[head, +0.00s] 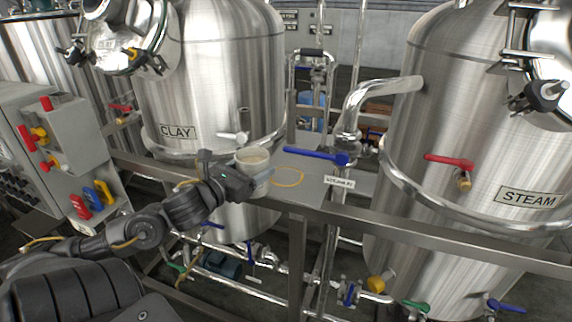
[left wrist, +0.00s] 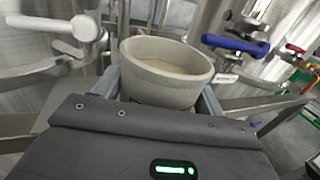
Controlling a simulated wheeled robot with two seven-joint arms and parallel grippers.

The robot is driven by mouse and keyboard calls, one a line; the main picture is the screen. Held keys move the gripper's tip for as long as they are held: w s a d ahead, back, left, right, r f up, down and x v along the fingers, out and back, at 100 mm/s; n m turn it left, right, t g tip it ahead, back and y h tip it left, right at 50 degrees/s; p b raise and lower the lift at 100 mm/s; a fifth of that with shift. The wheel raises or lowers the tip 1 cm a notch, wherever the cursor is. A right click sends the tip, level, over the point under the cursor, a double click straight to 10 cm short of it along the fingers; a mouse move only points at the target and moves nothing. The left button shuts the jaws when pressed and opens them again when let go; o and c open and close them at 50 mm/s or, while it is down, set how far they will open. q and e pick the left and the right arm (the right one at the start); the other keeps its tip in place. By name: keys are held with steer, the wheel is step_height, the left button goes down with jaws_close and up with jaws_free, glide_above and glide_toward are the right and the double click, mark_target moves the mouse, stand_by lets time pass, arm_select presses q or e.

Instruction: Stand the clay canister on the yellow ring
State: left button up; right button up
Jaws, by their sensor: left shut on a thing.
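The clay canister (head: 253,166) is a pale, open-topped round pot with light contents. My left gripper (head: 256,178) is shut on it, with a finger on each side, and holds it about upright. The canister fills the middle of the left wrist view (left wrist: 167,75), between the fingers of the left gripper (left wrist: 165,92). The yellow ring (head: 288,177) is a thin outline on the grey shelf between the tanks, just right of the canister in the head view. The ring is hidden in the left wrist view. My right gripper is not in view.
A blue-handled valve (head: 318,155) stands close behind the ring. A white-handled valve (head: 234,137) is behind the canister on the tank labelled CLAY (head: 212,80). The STEAM tank (head: 480,120) stands at right. A steel rail (head: 400,232) runs along the front.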

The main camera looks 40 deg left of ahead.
arm_select(q)
steer(key=shift+w+a+f+p, duration=0.1)
steer(key=shift+w+f+p, duration=0.3)
steer(key=shift+w+p, duration=1.2)
steer(key=shift+w+f+p, duration=0.3)
steer(key=shift+w+f, duration=0.05)
steer(key=shift+w, duration=2.55)
steer(key=shift+w+a+f+p, duration=0.1)
steer(key=shift+w+f+p, duration=0.3)
steer(key=shift+w+p, duration=1.2)
steer(key=shift+w+f+b, duration=0.35)
steer(key=shift+w+b, duration=0.25)
steer(key=shift+w, duration=0.05)
steer(key=shift+f, duration=0.15)
steer(key=o, duration=1.3)
steer(key=shift+s, duration=0.1)
